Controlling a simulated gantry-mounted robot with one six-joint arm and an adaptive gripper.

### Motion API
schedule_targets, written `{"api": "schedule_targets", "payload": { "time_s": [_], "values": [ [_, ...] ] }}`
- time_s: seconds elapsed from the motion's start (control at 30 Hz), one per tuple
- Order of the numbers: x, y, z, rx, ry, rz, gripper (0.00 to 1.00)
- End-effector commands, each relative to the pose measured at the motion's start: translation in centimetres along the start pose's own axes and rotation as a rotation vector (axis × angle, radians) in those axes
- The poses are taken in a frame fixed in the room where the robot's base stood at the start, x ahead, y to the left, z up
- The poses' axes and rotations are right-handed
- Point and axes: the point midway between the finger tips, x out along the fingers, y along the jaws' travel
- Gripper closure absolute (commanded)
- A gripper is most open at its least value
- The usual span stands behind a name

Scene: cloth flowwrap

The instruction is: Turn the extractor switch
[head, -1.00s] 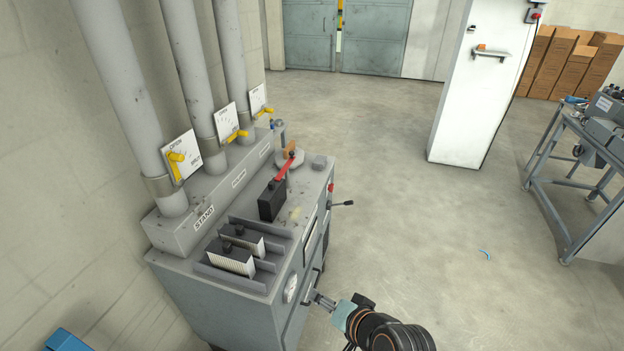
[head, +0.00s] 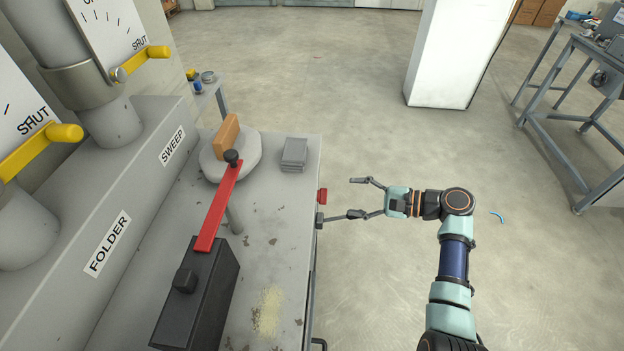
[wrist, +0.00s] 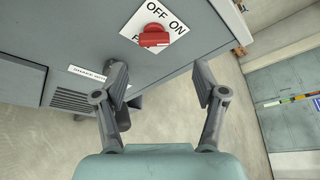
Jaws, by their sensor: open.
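The extractor switch looks to be a red knob (wrist: 154,37) on a white plate (wrist: 150,14) marked OFF and ON. It is on the grey cabinet's front face, at the top middle of the wrist view. I cannot tell which mark it points to. In the head view it appears as a red knob (head: 322,195) at the cabinet's right edge. My gripper (head: 353,198) is open and empty, just right of the switch, with its fingers pointing at the cabinet. In the wrist view my gripper (wrist: 160,78) has its fingers apart below the knob, not touching it.
A dark lever (wrist: 124,120) sticks out from the cabinet, close to my left finger in the wrist view. The grey cabinet top (head: 265,215) carries a red bar (head: 218,205), a black block (head: 205,290) and a round pad (head: 222,160).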

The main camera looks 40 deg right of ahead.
Motion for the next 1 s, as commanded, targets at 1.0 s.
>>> {"api": "schedule_targets", "payload": {
  "time_s": [1.0],
  "values": [
    [7.9,0.0,0.1,-0.003,0.001,0.003,0.53]
  ]
}}
